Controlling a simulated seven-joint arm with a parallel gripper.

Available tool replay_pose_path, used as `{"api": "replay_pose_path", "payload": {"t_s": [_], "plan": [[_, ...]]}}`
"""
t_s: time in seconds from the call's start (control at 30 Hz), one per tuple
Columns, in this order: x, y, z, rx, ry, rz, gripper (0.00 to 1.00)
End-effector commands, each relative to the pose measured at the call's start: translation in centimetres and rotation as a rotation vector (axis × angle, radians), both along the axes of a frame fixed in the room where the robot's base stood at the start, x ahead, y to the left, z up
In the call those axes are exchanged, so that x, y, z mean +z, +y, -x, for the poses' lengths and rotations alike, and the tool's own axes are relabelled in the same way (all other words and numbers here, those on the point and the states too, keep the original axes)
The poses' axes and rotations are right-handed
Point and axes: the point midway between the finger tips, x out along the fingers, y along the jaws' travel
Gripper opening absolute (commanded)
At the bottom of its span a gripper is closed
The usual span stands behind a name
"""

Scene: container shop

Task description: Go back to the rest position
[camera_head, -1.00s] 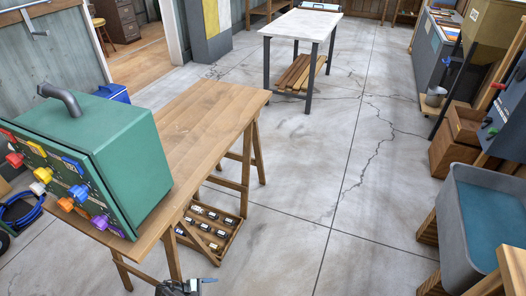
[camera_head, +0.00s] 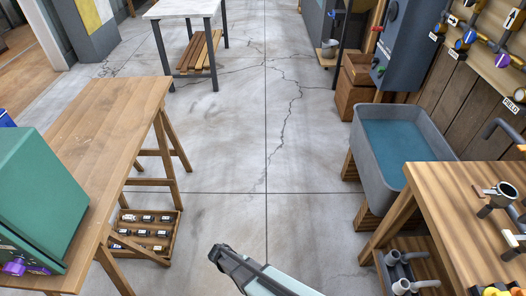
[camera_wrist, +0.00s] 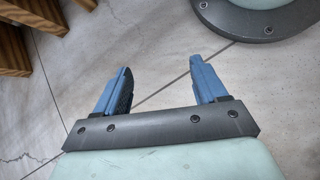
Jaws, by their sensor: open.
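My gripper (camera_wrist: 160,88) shows in the wrist view with its two blue fingers spread apart. Nothing is between them, and only the grey concrete floor lies beyond. In the head view my forearm and a dark end part (camera_head: 228,256) show at the bottom middle, over the open floor between the two wooden tables. The fingers cannot be made out clearly there.
A wooden trestle table (camera_head: 110,120) with a green machine (camera_head: 40,205) stands at left, a bottle crate (camera_head: 147,233) below it. At right are a grey water tub (camera_head: 362,135) and a workbench (camera_head: 450,215). A white-topped table (camera_head: 180,10) stands behind. The middle floor is clear.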

Motion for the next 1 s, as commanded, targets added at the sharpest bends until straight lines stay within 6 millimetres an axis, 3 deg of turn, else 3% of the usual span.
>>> {"api": "replay_pose_path", "payload": {"t_s": [0.03,0.1,0.5,0.8,1.0], "plan": [[0.5,-1.9,0.6,-0.049,0.004,-0.011,0.71],[0.7,-3.9,1.2,-0.113,0.009,-0.027,0.71],[2.5,-13.0,5.8,-0.485,0.014,-0.118,0.71],[4.5,-17.6,10.3,-0.774,0.004,-0.179,0.71],[5.9,-19.6,13.2,-0.962,-0.011,-0.217,0.71]]}}
